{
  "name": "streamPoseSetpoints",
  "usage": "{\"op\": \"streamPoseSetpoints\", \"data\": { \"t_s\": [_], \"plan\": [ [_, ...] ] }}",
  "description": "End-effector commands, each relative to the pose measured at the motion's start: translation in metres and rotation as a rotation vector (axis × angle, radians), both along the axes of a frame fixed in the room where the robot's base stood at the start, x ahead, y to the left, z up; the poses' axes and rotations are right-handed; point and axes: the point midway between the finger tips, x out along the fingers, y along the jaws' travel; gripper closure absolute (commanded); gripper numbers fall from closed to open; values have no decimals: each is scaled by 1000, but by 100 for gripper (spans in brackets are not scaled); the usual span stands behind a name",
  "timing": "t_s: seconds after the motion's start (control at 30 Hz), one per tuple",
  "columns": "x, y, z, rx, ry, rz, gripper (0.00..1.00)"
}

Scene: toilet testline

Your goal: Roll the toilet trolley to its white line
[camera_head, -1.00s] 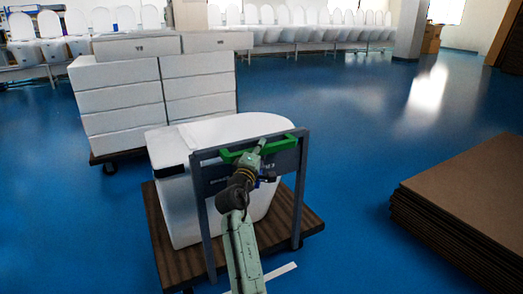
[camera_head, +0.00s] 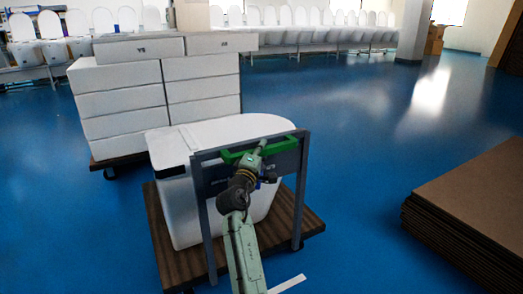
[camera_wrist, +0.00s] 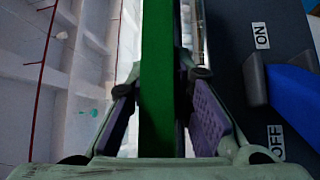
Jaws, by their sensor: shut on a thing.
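The toilet trolley has a brown wooden deck (camera_head: 172,250) and a grey upright frame with a green handle (camera_head: 282,146). A white toilet (camera_head: 178,205) stands upright on the deck behind the frame. My gripper (camera_head: 258,152) is shut on the green handle. In the wrist view the green bar (camera_wrist: 157,70) runs between its two purple pads (camera_wrist: 165,115). A white line (camera_head: 288,284) shows on the floor at the bottom, right of my arm and nearer than the trolley deck; part of it is cut off or hidden.
A second trolley with stacked white boxes (camera_head: 122,98) stands close behind at the left. A stack of brown sheets (camera_head: 475,205) lies at the right. Rows of white toilets (camera_head: 300,30) line the back. Blue floor (camera_head: 365,160) is clear between trolley and sheets.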

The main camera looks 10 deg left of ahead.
Motion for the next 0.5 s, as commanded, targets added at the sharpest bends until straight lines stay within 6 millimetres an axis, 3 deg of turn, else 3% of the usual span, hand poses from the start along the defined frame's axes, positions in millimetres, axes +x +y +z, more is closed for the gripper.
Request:
{"op": "streamPoseSetpoints", "data": {
  "t_s": [0.03, 0.07, 0.37, 0.5],
  "plan": [
    [-1, 11, -7, -5, 10, 17, 100],
    [-1, 11, -7, -5, 10, 17, 79],
    [-1, 11, -5, -4, 6, 16, 59],
    [-1, 9, -3, -3, 4, 14, 59]
  ]
}}
